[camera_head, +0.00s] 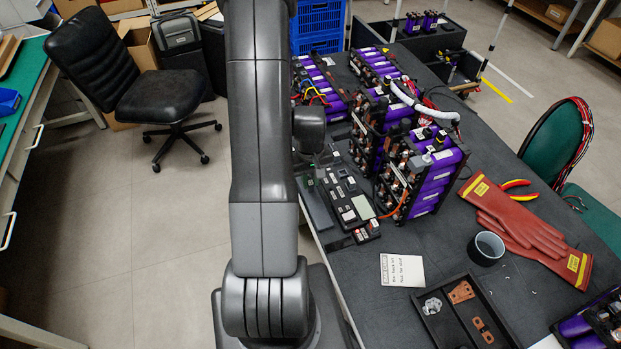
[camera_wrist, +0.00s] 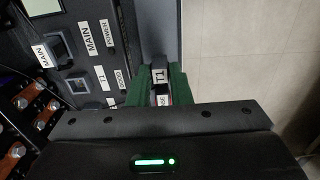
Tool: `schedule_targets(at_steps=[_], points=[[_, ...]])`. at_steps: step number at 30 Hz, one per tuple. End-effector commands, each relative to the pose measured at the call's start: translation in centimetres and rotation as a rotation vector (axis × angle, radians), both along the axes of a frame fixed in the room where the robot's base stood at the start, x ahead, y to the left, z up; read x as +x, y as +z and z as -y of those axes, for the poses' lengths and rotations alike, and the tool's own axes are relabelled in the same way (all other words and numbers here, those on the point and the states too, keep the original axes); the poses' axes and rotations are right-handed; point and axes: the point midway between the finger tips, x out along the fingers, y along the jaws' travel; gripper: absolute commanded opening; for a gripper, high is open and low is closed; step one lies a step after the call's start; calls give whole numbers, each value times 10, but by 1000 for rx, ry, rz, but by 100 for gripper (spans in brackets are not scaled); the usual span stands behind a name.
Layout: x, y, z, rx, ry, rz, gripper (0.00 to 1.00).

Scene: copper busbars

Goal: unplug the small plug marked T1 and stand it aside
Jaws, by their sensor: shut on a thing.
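In the wrist view my gripper (camera_wrist: 160,74) has its green fingers closed on the sides of a small dark plug with a white T1 label (camera_wrist: 160,77). The plug is beside the right edge of the black panel (camera_wrist: 104,62), clear of its sockets. A square socket (camera_wrist: 78,86) by the panel's T1 label (camera_wrist: 100,75) looks empty. I cannot tell whether the plug touches the surface below.
Purple battery modules (camera_head: 430,180) with copper busbars stand right of the panel. A card (camera_head: 402,270), black cup (camera_head: 486,248), red gloves (camera_head: 520,220) and parts tray (camera_head: 465,318) lie on the bench. A grey strip lies left of the panel, near the bench edge, with floor beyond.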

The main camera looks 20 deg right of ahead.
Motion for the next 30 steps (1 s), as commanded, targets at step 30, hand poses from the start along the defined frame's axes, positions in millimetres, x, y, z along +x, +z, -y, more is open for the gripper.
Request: schedule_targets(at_steps=[30], points=[[0, -10, 0, 0, 0, 0, 2]])
